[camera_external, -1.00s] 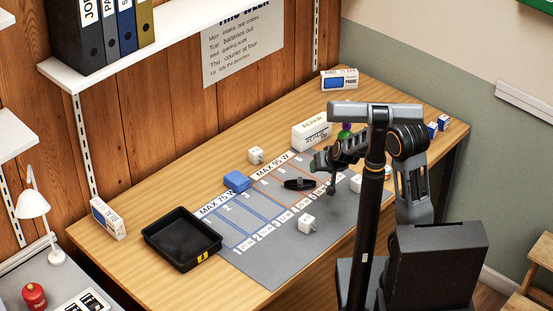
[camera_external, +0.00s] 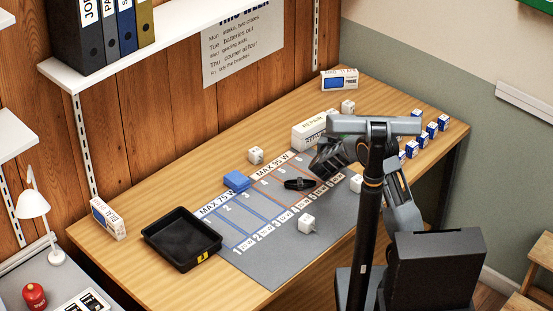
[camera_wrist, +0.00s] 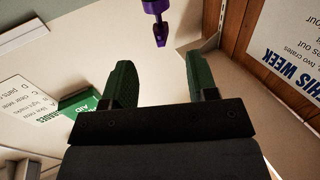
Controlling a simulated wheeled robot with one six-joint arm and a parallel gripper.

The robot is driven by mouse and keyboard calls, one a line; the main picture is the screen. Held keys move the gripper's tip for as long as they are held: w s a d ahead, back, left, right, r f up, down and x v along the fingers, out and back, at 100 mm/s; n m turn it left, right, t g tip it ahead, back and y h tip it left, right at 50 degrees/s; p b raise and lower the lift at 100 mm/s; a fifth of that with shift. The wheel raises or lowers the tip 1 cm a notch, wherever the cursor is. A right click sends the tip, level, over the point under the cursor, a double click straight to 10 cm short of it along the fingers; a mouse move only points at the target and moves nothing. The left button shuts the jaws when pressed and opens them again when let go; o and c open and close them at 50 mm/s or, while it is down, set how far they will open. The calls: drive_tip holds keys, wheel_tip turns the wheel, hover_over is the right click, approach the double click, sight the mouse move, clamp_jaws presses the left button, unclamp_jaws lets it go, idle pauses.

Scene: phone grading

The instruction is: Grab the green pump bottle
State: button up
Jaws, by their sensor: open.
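A purple pump head (camera_wrist: 158,18) shows at the top of the wrist view, which is upside down. The body below it is out of that frame, and in the external view my arm hides where the bottle stood. My gripper (camera_wrist: 160,82) has its two green fingers wide apart, with nothing between them. The pump head lies beyond the fingertips, roughly in line with the gap and apart from them. In the external view my dark wrist (camera_external: 328,158) is over the right part of the grey mat; its fingertips cannot be made out.
The grey mat (camera_external: 275,268) holds a blue block (camera_external: 236,181), a black item (camera_external: 300,184) and white cubes (camera_external: 306,223). A black tray (camera_external: 160,226) is at left. A REPAIR box (camera_external: 310,134) stands close behind my wrist. Several small blue boxes (camera_external: 432,130) stand at right.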

sight(347, 116)
drive_tip(key=p+x, duration=0.1)
drive_tip(key=x, duration=0.9)
drive_tip(key=shift+r, duration=0.1)
clamp_jaws()
idle(0.4)
